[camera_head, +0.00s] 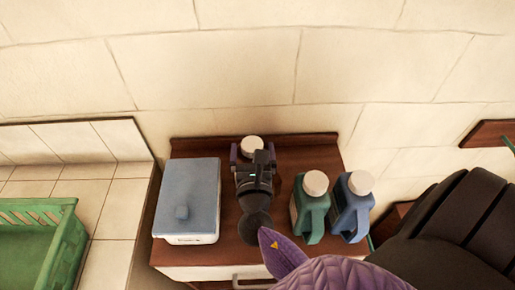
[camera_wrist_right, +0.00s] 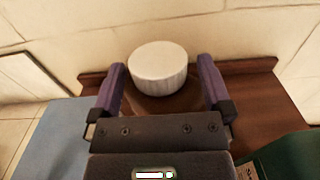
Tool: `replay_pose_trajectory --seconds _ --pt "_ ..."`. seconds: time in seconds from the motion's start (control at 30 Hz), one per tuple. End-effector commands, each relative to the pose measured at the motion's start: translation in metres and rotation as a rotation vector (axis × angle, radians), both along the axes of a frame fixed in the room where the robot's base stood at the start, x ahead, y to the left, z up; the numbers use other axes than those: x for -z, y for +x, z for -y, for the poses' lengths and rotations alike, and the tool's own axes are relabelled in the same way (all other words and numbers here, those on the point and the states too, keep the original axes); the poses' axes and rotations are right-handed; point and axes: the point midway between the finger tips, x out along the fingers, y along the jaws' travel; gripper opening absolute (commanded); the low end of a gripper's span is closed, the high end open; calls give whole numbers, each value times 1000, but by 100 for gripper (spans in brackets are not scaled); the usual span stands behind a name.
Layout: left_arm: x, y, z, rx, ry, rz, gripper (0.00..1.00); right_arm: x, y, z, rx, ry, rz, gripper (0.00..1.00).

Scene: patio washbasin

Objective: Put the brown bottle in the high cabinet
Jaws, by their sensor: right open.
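The brown bottle (camera_wrist_right: 160,103) stands upright on the wooden cabinet top, close to the wall. Its white ribbed cap (camera_wrist_right: 157,68) shows clearly in the right wrist view, and the cap (camera_head: 252,145) also shows in the head view, where my gripper hides most of the body. My right gripper (camera_wrist_right: 161,75) is open, with one purple finger on each side of the bottle. A gap shows between the cap and each finger. In the head view the right gripper (camera_head: 253,154) reaches toward the wall over the cabinet top. My left gripper is not in view. I cannot identify the high cabinet.
A white box with a blue-grey lid (camera_head: 188,190) stands left of the gripper. A green jug (camera_head: 310,210) and a blue jug (camera_head: 352,208) stand close on its right. A green crate (camera_head: 40,245) is at far left. The wall rises directly behind the wooden top (camera_head: 235,258).

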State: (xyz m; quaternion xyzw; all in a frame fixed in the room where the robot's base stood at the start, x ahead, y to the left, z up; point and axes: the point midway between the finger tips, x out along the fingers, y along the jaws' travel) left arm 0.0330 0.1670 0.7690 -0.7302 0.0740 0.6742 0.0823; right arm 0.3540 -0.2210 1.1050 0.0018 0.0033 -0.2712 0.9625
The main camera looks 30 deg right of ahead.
Motion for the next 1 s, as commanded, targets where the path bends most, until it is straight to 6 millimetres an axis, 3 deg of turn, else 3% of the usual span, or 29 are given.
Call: replay_pose_trajectory --seconds 0.23,0.7,1.0 --pt "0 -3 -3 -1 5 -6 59 0 0 -1 0 -1 1 100" --pt "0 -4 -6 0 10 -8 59 0 0 -1 0 -1 1 0" --pt "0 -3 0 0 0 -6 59 -2 0 -1 0 -1 4 0"
